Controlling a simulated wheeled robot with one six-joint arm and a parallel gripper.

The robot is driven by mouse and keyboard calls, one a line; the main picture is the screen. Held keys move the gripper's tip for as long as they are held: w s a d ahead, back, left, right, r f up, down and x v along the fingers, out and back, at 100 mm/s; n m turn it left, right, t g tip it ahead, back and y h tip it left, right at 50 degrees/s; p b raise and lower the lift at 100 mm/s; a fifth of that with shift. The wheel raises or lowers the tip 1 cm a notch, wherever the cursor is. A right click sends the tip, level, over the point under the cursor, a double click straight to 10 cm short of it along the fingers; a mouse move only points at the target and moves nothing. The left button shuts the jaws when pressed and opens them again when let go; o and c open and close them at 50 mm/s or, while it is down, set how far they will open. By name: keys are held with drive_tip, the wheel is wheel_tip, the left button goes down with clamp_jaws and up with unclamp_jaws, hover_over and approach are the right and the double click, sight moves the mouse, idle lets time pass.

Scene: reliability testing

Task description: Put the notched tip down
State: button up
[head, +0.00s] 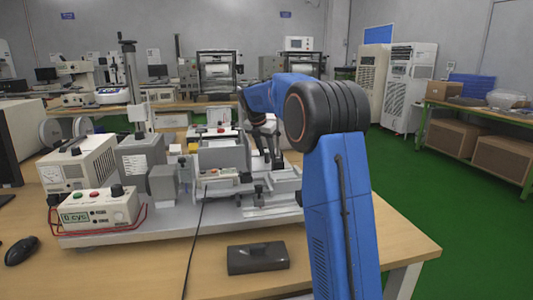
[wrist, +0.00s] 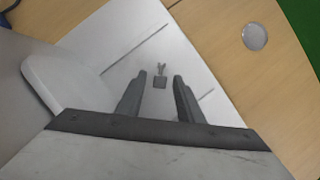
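The notched tip (wrist: 160,77) is a small dark grey block with a two-pronged fork at its far end. In the wrist view it lies on a pale flat surface (wrist: 128,33), in line with the gap between my fingers. My gripper (wrist: 164,78) is open, with a finger on each side of that gap and clear space between each finger and the tip. The height of the fingers above the surface is hard to tell. In the head view my gripper (head: 270,163) points down over the right part of the test machine (head: 150,232); the tip cannot be made out there.
A round grey disc (wrist: 255,36) lies on the wooden table in the wrist view. A dark block (head: 257,259) lies on the table front. A control box (head: 97,210) with a green display and cables stands at the left. A mouse (head: 21,250) is at the far left.

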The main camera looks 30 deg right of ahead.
drive_tip(key=v, duration=1.2)
